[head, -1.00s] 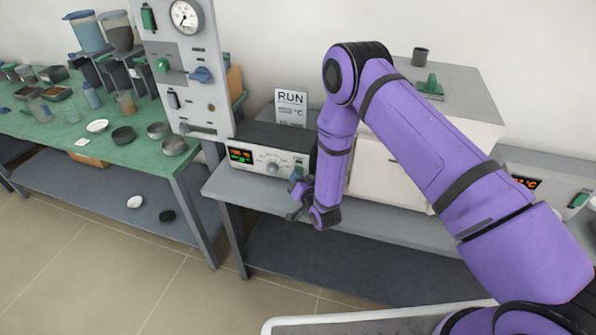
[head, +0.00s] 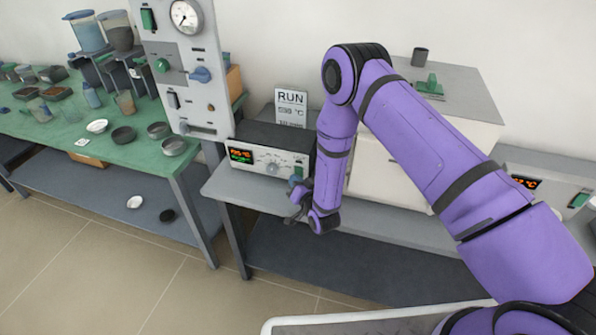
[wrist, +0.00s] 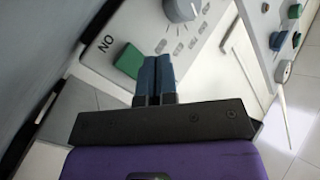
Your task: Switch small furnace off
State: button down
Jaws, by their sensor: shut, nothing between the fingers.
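A low control box with a dark top and pale front (head: 262,160) stands on the grey bench. It has a lit orange and green display (head: 241,156), a round knob (head: 272,169) and a green rocker switch (head: 298,171) at its right end. In the wrist view the green switch (wrist: 129,60) sits beside the ON lettering, with the knob (wrist: 180,9) beyond it. My gripper (head: 293,182) is in front of the switch end. In the wrist view its blue fingers (wrist: 155,64) are together and empty, just right of the switch; I cannot tell whether they touch the panel.
A RUN sign (head: 291,107) stands behind the box. A white furnace body (head: 376,172) is partly behind my arm. Another unit with a lit display (head: 526,182) and green switch (head: 579,200) is at right. A tall gauge panel (head: 190,75) stands at left.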

jog(key=shift+s+a+f, duration=0.1)
jog(key=shift+s+a, duration=0.2)
jog(key=shift+s, duration=0.5)
jog(key=shift+s+a+f, duration=0.1)
jog(key=shift+s+a, duration=0.15)
jog(key=shift+s, duration=0.5)
jog(key=shift+s+a+f, duration=0.1)
jog(key=shift+s+a, duration=0.2)
jog(key=shift+s, duration=0.5)
